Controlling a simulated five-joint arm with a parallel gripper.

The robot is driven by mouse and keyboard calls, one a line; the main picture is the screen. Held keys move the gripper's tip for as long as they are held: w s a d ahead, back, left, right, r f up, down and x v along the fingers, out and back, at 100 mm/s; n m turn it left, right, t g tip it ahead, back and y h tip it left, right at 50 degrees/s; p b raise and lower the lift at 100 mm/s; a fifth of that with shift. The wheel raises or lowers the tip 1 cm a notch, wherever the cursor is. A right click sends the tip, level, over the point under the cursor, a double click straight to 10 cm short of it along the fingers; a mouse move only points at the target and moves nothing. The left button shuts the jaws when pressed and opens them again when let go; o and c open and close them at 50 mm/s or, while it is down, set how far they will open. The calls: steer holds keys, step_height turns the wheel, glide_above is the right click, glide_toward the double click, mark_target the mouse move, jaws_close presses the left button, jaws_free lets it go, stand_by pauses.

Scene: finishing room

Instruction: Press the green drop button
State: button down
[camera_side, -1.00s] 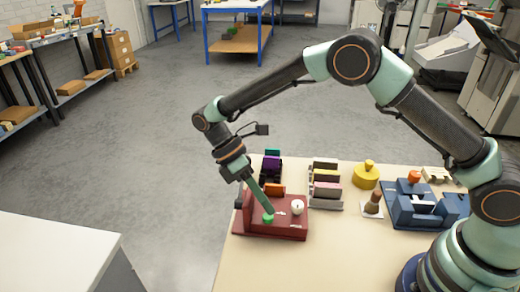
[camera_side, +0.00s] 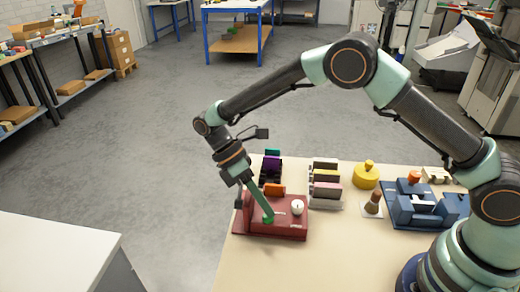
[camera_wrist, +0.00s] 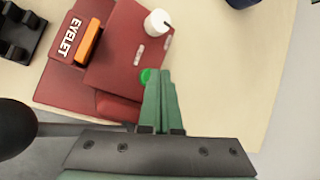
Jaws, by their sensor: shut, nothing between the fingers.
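The green drop button (camera_wrist: 146,76) is on the top of a dark red eyelet machine (camera_wrist: 119,50), partly covered by my fingers in the wrist view. The machine (camera_side: 283,229) stands at the table's left front edge in the side view, with the button (camera_side: 268,219) at my fingertips. My gripper (camera_side: 266,215) is shut and empty, its green fingers slanting down to the button. In the wrist view the fingertips (camera_wrist: 160,73) lie right beside or over the button; I cannot tell whether they press it. A white knob (camera_wrist: 157,23) and an orange part (camera_wrist: 88,41) are on the same machine.
Behind the machine are racks of coloured blocks (camera_side: 326,185). A yellow round pot (camera_side: 366,177), a brown-handled stamp (camera_side: 373,203) and a blue machine (camera_side: 413,207) stand to the right. The table's front middle (camera_side: 300,270) is bare.

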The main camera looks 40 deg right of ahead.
mark_target(265, 215)
steer(key=shift+f, duration=0.45)
stand_by(0.4)
steer(key=shift+r, duration=0.95)
steer(key=shift+r, duration=2.5)
